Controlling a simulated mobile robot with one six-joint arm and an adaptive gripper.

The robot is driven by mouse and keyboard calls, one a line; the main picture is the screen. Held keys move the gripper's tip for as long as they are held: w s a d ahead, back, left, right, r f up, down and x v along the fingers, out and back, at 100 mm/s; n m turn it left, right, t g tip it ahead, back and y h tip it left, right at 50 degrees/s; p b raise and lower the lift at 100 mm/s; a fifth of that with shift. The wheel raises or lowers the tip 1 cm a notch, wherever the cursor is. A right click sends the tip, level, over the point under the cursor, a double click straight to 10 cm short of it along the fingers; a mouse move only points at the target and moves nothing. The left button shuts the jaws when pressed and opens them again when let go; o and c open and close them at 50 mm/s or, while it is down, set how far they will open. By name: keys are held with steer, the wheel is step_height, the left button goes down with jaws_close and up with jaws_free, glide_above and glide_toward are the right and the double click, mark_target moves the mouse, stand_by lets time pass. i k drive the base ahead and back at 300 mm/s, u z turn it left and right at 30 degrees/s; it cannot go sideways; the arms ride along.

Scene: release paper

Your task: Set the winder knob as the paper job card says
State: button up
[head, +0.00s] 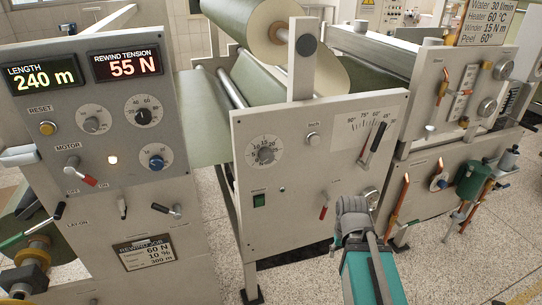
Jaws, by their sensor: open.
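The job card (489,22) at the top right reads Water 30 l/min, Heater 60 °C, Winder 15 N m and Peel 60°. A grey knob (265,152) with a round numbered dial is on the middle panel, below the paper roll. It seems to be the winder knob, but its label and exact pointer setting are too small to read. My gripper (353,208) is open and empty in front of the middle panel's lower right, below and right of that knob and apart from it. My arm hides part of the gripper, and its fingertips are hard to make out.
The left panel (100,215) has several knobs and levers, displays of 240 m and 55 N, and a separate rewind card (147,252). Near the gripper are a red-handled lever (324,205) and the peel-angle lever (371,144). Open floor lies below.

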mark_target(266, 155)
steer(key=z, duration=0.7)
steer(key=k, duration=1.25)
steer(key=u, duration=0.9)
steer(key=i, duration=0.75)
steer(key=u, duration=0.05)
